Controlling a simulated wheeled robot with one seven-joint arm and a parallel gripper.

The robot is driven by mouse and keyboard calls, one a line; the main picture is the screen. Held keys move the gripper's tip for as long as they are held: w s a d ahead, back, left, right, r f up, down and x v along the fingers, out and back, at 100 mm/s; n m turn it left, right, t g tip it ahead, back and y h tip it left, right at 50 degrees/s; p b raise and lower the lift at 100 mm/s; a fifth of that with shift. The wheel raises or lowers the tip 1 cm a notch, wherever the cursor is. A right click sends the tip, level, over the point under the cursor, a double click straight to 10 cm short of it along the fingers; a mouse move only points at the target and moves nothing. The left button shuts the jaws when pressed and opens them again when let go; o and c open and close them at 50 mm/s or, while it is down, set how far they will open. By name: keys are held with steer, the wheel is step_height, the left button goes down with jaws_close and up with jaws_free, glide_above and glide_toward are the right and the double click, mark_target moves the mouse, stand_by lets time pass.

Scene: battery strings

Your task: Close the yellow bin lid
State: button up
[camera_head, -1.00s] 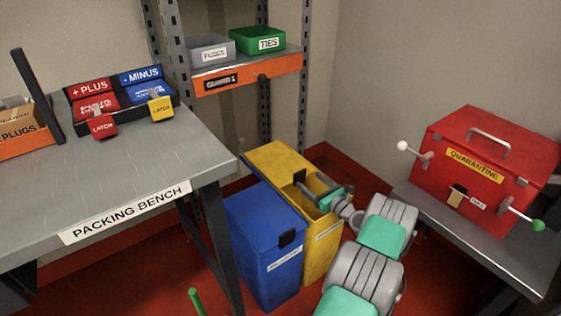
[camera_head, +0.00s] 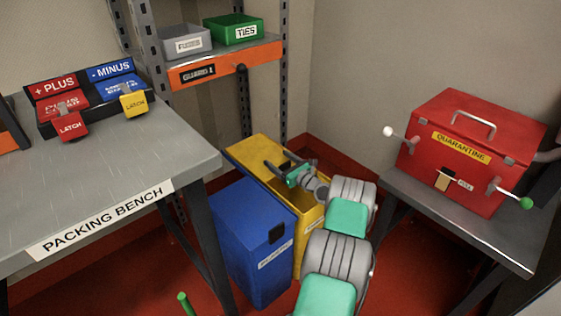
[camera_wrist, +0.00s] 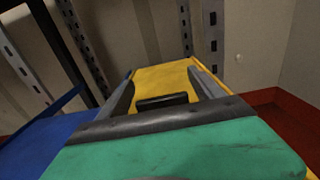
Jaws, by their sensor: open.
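The yellow bin (camera_head: 308,224) stands on the red floor right of the blue bin (camera_head: 250,255). My gripper (camera_head: 276,164) is over the lid, fingers open and pointing to the back left. In the wrist view the open fingers (camera_wrist: 165,92) flank a yellow surface (camera_wrist: 165,78) with a dark handle-like piece (camera_wrist: 162,102) between them. Whether they touch it is not clear. The bin's label is partly hidden by my arm.
The packing bench (camera_head: 110,190) stands left of the bins. The shelf (camera_head: 222,62) with grey and green trays rises behind. The red quarantine box (camera_head: 470,150) sits on a grey table (camera_head: 450,220) at right.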

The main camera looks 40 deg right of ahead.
steer(key=shift+c, duration=0.2)
jaws_close()
stand_by(0.6)
